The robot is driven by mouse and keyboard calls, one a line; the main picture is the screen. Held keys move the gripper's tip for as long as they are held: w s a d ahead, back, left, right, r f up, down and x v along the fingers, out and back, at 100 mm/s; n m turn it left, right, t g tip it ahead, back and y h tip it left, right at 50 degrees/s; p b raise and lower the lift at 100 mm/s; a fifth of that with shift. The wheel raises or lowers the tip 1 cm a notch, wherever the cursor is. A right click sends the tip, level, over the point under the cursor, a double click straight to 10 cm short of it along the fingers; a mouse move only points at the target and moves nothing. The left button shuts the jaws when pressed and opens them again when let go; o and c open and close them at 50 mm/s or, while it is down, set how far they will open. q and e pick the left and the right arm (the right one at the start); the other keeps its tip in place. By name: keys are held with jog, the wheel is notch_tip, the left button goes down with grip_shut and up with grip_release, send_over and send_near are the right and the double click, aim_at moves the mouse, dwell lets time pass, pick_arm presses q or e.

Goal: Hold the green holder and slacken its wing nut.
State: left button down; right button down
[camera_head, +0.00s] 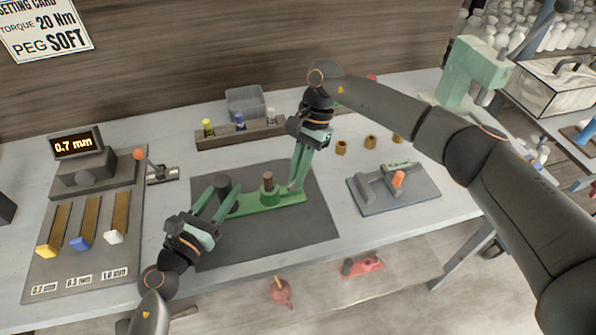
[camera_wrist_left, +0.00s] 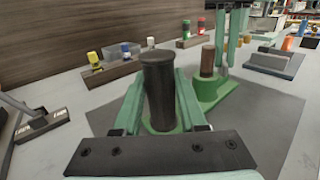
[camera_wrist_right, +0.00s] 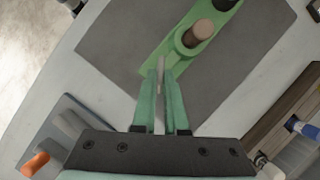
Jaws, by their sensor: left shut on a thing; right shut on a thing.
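The green holder (camera_head: 245,204) lies on a dark mat. A dark upright cylinder (camera_wrist_left: 159,88) stands at its left end and a brown peg (camera_head: 268,180) stands in its raised green boss. My left gripper (camera_head: 222,197) is shut on the dark cylinder, one finger on each side in the left wrist view. My right gripper (camera_head: 296,187) points down at the holder's other end, beside the boss. In the right wrist view its fingers are shut on a thin grey piece (camera_wrist_right: 161,72), which looks like a wing of the wing nut. The rest of the nut is hidden by the fingers.
A rack with small bottles (camera_head: 239,134) and a grey bin (camera_head: 246,101) stand behind the mat. A grey plate (camera_head: 405,197) with an orange-tipped tool lies to the right. A gauge stand (camera_head: 83,182) and colored-handled strips are at left. The mat's front part (camera_head: 270,236) is clear.

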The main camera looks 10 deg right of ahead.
pick_arm(q)
jog(key=shift+a, duration=0.1)
pick_arm(e)
jog(key=c, duration=0.9)
grip_release()
jog(key=shift+c, duration=0.2)
jog(key=v, duration=1.2)
pick_arm(q)
jog(key=shift+c, duration=1.9)
grip_release()
